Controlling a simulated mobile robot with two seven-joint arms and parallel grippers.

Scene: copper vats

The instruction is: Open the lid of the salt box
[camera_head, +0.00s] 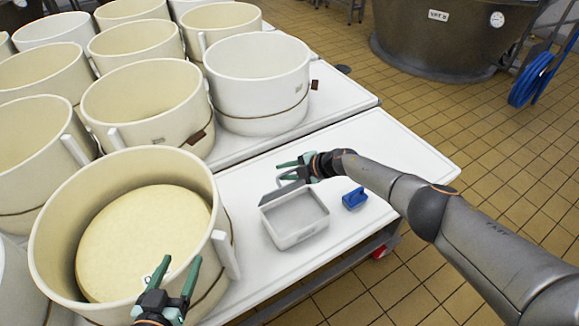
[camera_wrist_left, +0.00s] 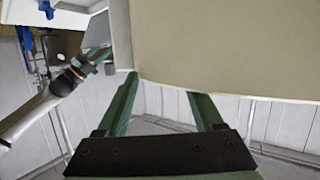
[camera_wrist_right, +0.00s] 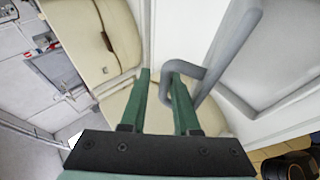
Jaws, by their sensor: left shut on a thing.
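In the right wrist view a bent grey handle (camera_wrist_right: 205,85) curls around the tip of one finger.
A pale round cheese (camera_head: 145,240) lies in the near tub. Several cream tubs stand at the left and back. A blue brush-like object (camera_head: 355,198) lies right of the box. The white table (camera_head: 400,165) is otherwise clear at right. A copper vat (camera_head: 435,40) stands behind.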

